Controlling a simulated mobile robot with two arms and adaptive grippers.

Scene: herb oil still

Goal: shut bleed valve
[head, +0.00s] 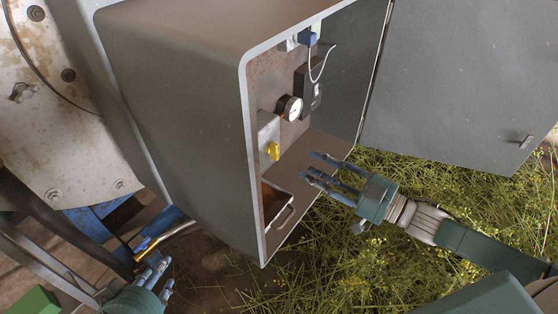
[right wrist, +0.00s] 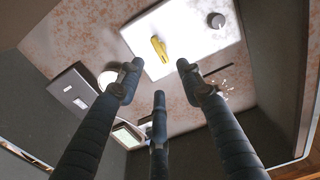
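The bleed valve appears to be the small yellow handle (head: 273,151) on a pale plate (head: 268,132) inside the open grey cabinet (head: 190,90). In the right wrist view the yellow handle (right wrist: 159,48) lies slantwise on the white plate (right wrist: 190,30), beyond my fingertips. My right gripper (head: 318,171) is at the cabinet opening, below and right of the handle. In the right wrist view its three fingers (right wrist: 158,85) are spread apart with nothing between them. My left gripper (head: 158,271) is low at the left, outside the cabinet, its fingers apart and empty.
A round gauge (head: 290,107), a dark box (head: 307,92) and a blue connector (head: 307,38) with a white cable are on the cabinet's back wall. An open tray (head: 277,204) sits low inside. The cabinet door (head: 460,80) stands open at right. Grass (head: 350,260) lies below.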

